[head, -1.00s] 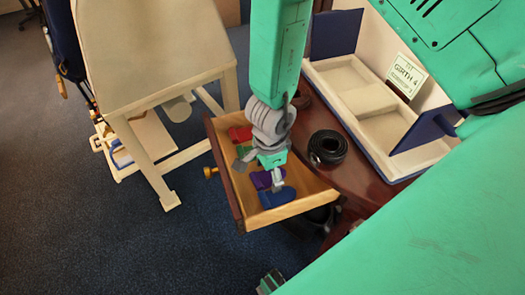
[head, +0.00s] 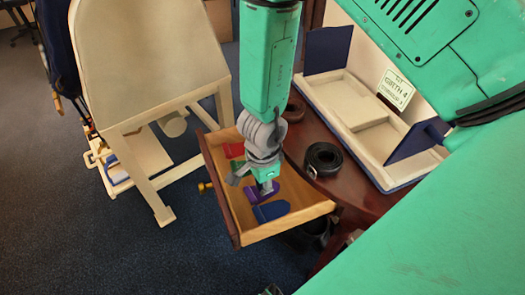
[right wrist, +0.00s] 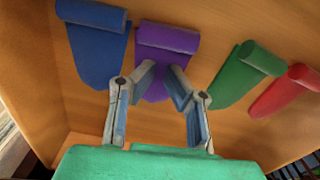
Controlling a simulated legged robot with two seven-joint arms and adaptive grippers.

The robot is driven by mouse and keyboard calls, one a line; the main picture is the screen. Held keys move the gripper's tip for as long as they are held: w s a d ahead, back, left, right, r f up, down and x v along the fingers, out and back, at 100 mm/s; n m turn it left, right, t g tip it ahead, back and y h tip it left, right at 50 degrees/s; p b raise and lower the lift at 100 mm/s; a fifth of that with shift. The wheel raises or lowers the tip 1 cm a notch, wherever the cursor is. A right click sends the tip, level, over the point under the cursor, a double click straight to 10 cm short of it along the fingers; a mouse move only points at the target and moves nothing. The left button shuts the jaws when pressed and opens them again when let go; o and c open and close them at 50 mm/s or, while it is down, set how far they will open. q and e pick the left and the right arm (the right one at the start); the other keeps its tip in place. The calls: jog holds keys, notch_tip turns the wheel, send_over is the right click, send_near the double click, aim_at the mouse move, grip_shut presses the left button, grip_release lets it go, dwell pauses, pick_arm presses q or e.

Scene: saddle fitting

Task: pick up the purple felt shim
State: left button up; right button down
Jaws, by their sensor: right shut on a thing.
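The purple felt shim (head: 252,196) lies in the open wooden drawer, between the blue shim and the green one. In the right wrist view the purple shim (right wrist: 167,38) shows a rolled end and a flat tongue. My right gripper (head: 266,187) reaches down into the drawer from above. In the right wrist view its fingertips (right wrist: 163,80) are on either side of the purple tongue, shut on it. The shim still appears to be at the drawer floor. My left gripper is not in view.
A blue shim (head: 270,212), a red shim (head: 234,150) and a green shim (right wrist: 240,78) lie close by in the drawer (head: 290,226). A coiled black strap (head: 323,159) and a cream-lined tray (head: 350,118) are on the table. A cream stand (head: 150,65) is at left.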

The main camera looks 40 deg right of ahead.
notch_tip(320, 180, up, 27)
jog(key=p, duration=1.8)
jog(key=shift+r, duration=0.2)
jog(key=shift+d, duration=0.1)
jog(key=c, duration=1.9)
grip_release()
jog(key=shift+c, duration=0.2)
jog(key=o, duration=1.4)
jog(key=shift+o, duration=0.4)
jog(key=shift+r, duration=0.1)
